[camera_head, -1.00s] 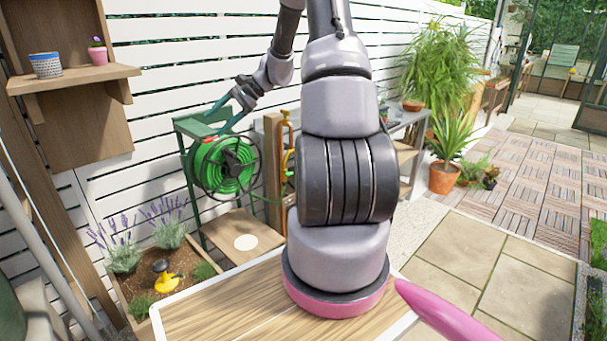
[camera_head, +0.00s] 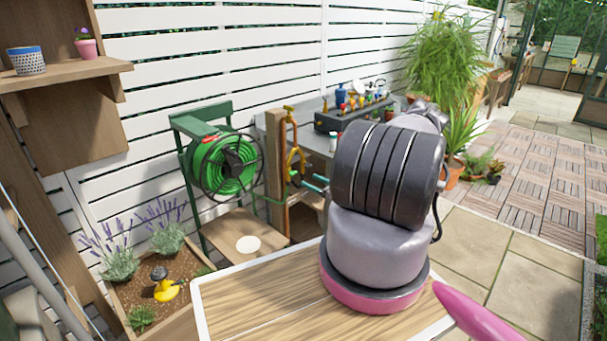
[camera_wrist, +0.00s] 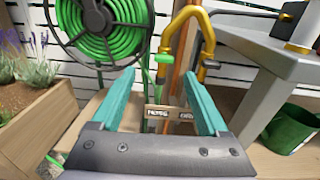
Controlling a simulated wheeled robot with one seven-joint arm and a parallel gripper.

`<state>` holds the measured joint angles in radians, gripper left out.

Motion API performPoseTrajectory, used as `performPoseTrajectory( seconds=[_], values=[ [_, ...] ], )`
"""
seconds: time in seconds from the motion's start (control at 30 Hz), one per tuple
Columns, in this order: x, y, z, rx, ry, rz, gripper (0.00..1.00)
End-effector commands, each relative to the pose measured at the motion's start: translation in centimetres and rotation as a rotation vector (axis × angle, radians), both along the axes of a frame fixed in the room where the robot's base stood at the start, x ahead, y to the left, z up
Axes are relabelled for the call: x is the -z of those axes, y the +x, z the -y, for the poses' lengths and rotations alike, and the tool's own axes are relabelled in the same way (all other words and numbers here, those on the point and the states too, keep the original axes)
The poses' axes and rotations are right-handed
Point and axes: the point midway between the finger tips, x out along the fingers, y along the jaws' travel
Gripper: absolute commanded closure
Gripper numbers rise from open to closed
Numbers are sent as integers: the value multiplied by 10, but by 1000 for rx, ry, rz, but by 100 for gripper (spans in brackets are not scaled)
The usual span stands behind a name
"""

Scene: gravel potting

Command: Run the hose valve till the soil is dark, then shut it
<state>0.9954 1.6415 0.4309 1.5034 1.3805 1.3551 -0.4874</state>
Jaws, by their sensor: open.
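A brass tap (camera_head: 292,155) with a curved spout stands on a wooden post (camera_head: 275,165); it also shows in the wrist view (camera_wrist: 190,35). A green connector (camera_wrist: 163,66) and a small dark part hang at the ends of its curve. A green hose (camera_head: 228,172) is wound on a reel beside the post. The soil (camera_head: 137,288) in the wooden planter is mid brown. My gripper (camera_wrist: 165,95) is open and empty, its teal fingers apart, pointing at the post below the tap. Two small lettered plates (camera_wrist: 168,114) show between the fingers. The valve handle's state is unclear.
The planter holds lavender (camera_head: 165,228) and a yellow-and-dark sprinkler-like object (camera_head: 164,285). A grey bench (camera_wrist: 262,62) stands close right of my gripper, with a green pot (camera_wrist: 290,128) below. A wooden board with a white disc (camera_head: 248,244) lies under the reel.

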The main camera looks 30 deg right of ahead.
Motion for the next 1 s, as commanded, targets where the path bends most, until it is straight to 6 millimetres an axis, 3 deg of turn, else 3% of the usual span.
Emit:
performPoseTrajectory(
  seconds=[0.23,0.7,1.0],
  values=[
    [9,12,-2,24,15,-2,22],
    [8,88,-30,23,14,-3,22],
    [8,99,-34,24,15,-3,22]
  ],
)
